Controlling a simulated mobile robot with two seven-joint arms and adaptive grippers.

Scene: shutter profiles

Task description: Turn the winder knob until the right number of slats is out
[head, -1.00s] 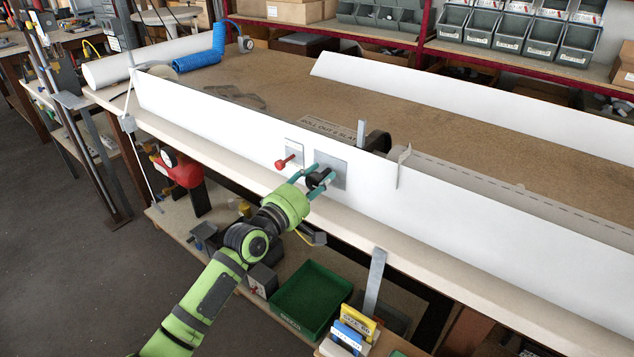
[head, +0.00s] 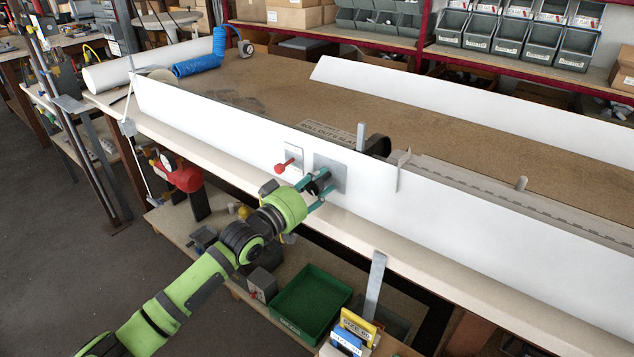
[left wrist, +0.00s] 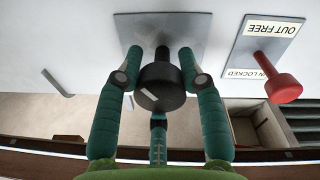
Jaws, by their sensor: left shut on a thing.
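The black winder knob (head: 319,184) stands out from a grey square plate on the long white panel. My left gripper (head: 322,190) is shut on it, with teal fingers on both sides; the left wrist view shows the knob (left wrist: 160,88) between them, a pale mark on its face. I cannot count the slats. My right gripper is not in view.
A red lever (head: 284,165) sits beside the knob; its plate (left wrist: 262,45) reads "OUT FREE" and "LOCKED". A printed card (head: 322,133) lies behind the panel, partly hidden. A green bin (head: 310,303) stands below, and a white profile (head: 470,105) lies across the bench.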

